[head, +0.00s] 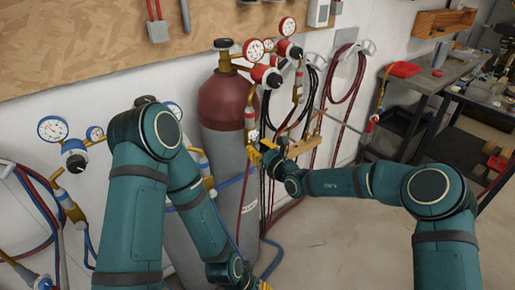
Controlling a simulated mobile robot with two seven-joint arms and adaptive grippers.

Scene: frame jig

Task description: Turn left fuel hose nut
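A gas cylinder with a dark red top (225,103) and grey body stands at the centre against the wall. Brass fittings and a red regulator (262,76) with gauges sit at its top. A red and brass fitting (249,118) hangs down from it on the right side. My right gripper (262,153) is at the lower end of this fitting, beside the cylinder. Its fingers are small and partly hidden, so contact and opening are unclear. I cannot make out the hose nut itself there. My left gripper (263,285) is low at the bottom edge, mostly cut off, away from the fittings.
A brass-coloured bar (304,142) with hoses is right of my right gripper. Dark red hoses (344,80) hang coiled on the wall. Blue gauges (53,128) and hoses are at left. A workbench (425,80) stands at right. The floor at lower right is clear.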

